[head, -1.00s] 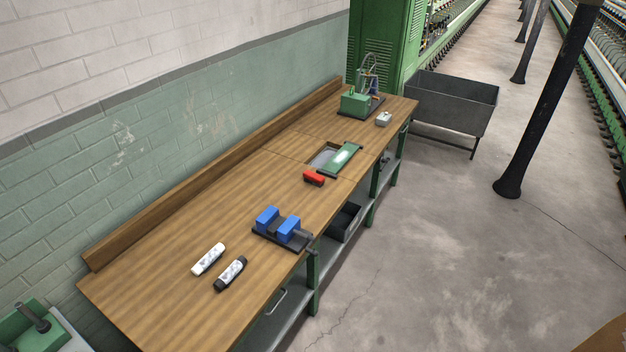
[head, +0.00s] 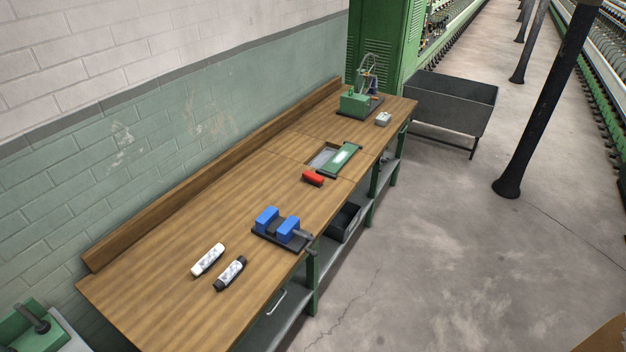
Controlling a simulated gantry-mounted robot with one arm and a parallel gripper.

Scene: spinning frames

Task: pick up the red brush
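The red brush (head: 313,178) lies on the wooden workbench (head: 185,270), near its front edge and about the middle of its length. It is a small red block, and what is under it is too small to make out. It is just in front of a green plate with a pale label (head: 341,158). My gripper is not in view, and nothing is seen touching the brush.
Two blue blocks (head: 267,217) on a dark base stand nearer on the bench. A white tube (head: 208,260) and a dark-capped tube (head: 230,273) lie closer still. A green device (head: 357,104) stands at the far end.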

